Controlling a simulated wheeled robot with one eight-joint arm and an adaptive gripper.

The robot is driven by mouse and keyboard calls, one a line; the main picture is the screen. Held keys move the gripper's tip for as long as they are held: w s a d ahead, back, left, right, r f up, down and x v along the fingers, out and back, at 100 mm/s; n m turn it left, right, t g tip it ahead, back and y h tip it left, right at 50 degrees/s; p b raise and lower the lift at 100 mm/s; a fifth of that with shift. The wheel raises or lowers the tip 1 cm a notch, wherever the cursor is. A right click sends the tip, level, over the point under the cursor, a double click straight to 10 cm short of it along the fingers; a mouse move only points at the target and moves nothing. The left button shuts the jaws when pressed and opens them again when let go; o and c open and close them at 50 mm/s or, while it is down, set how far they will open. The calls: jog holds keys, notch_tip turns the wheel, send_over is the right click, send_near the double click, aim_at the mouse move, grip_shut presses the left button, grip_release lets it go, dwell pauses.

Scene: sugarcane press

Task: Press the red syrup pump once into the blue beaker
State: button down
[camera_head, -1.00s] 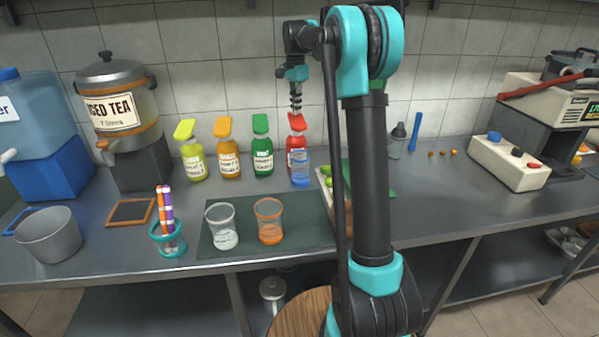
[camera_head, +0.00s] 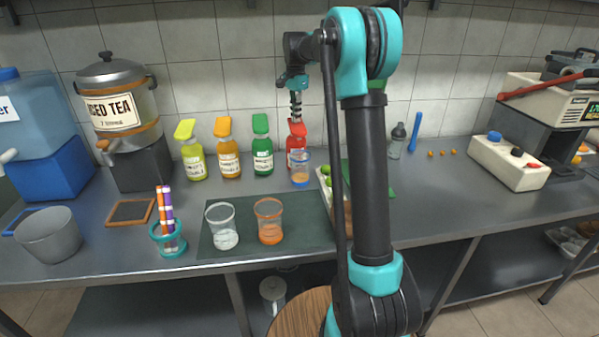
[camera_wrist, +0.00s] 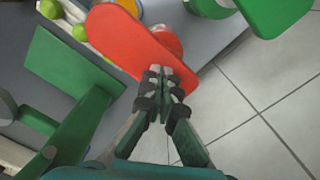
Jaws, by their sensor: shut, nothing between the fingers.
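The red syrup pump (camera_head: 297,130) is the rightmost of the syrup bottles along the wall, and its flat red head fills the upper middle of the wrist view (camera_wrist: 130,40). My gripper (camera_head: 296,116) is shut and empty, pointing down. Its fingertips (camera_wrist: 160,78) appear to press on the red head. The blue beaker (camera_head: 300,172) stands in front of the red bottle, partly hiding it, with some orange-looking content low inside.
Green (camera_head: 262,150), orange (camera_head: 227,155) and yellow-green (camera_head: 190,158) pump bottles stand left of the red one. A clear beaker (camera_head: 221,222) and an orange-rimmed beaker (camera_head: 269,215) stand on a dark mat (camera_head: 318,232). Limes and a green board lie to the right.

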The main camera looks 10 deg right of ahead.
jog(key=shift+f, duration=0.3)
jog(key=shift+r, duration=2.25)
jog(key=shift+r, duration=0.1)
notch_tip(320, 180, up, 6)
jog(key=shift+f, duration=0.1)
